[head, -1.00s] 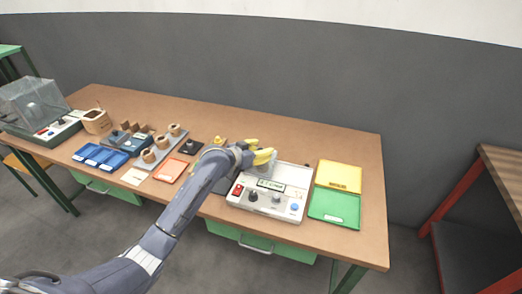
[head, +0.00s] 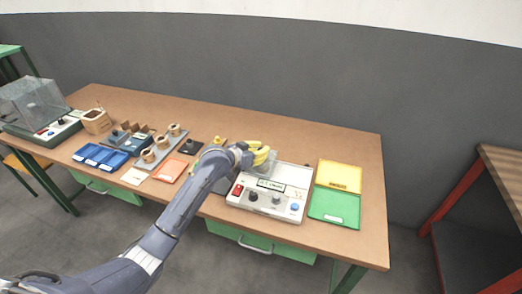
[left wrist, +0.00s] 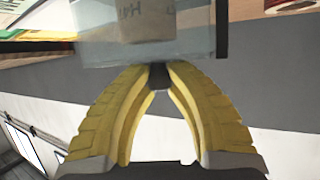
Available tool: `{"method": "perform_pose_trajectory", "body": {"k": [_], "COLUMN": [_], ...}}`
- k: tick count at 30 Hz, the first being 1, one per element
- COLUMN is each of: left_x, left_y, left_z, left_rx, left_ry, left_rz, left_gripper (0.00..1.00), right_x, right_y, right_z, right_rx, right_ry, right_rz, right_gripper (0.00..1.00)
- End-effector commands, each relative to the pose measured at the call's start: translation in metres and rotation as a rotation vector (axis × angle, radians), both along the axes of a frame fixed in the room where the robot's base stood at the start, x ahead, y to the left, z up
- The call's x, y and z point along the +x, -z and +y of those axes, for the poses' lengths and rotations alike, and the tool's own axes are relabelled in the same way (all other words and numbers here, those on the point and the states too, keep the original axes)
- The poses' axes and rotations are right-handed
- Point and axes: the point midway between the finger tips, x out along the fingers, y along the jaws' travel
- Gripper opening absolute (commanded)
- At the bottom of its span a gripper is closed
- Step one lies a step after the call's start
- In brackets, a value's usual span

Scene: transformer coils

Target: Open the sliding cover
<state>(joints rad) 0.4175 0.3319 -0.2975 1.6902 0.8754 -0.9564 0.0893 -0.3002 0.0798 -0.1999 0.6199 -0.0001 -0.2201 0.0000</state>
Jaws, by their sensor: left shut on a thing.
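My left gripper (head: 262,154) is above the back left part of a light grey test device (head: 290,178). In the left wrist view its yellow fingers (left wrist: 158,78) are closed on a small dark knob (left wrist: 158,76). The knob is at the lower edge of a see-through cover (left wrist: 95,42). A brownish piece with dark lettering (left wrist: 145,22) shows through the cover. In the head view the gripper hides most of the cover. My right gripper is in neither view.
A yellow tray (head: 340,165) and a green tray (head: 345,222) lie right of the device. Left of it are an orange tray (head: 171,171), blue bins (head: 88,151) and several coils. A second device with a clear hood (head: 35,98) stands far left. The table behind the gripper is clear.

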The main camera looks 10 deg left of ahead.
Motion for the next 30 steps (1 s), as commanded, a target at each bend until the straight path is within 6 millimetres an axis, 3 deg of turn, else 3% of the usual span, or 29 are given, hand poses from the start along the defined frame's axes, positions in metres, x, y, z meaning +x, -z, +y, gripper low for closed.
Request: {"method": "perform_pose_trajectory", "body": {"k": [5,15,19,30], "left_x": [0.001,-0.007,-0.009,-0.009], "left_y": [-0.005,-0.006,-0.007,-0.009], "left_z": [-0.007,-0.095,-0.117,-0.127], "left_rx": [-0.006,-0.009,-0.009,-0.009], "left_ry": [0.001,0.004,0.002,0.000], "left_rz": [-0.008,-0.010,-0.011,-0.015], "left_gripper": [0.00,0.00,0.00,0.00], "right_x": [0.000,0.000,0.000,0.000], "right_y": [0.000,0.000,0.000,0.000], "right_z": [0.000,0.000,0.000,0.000], "right_rx": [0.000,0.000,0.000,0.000], "right_ry": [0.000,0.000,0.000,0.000], "right_rz": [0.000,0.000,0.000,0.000], "right_gripper": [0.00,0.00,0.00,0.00]}}
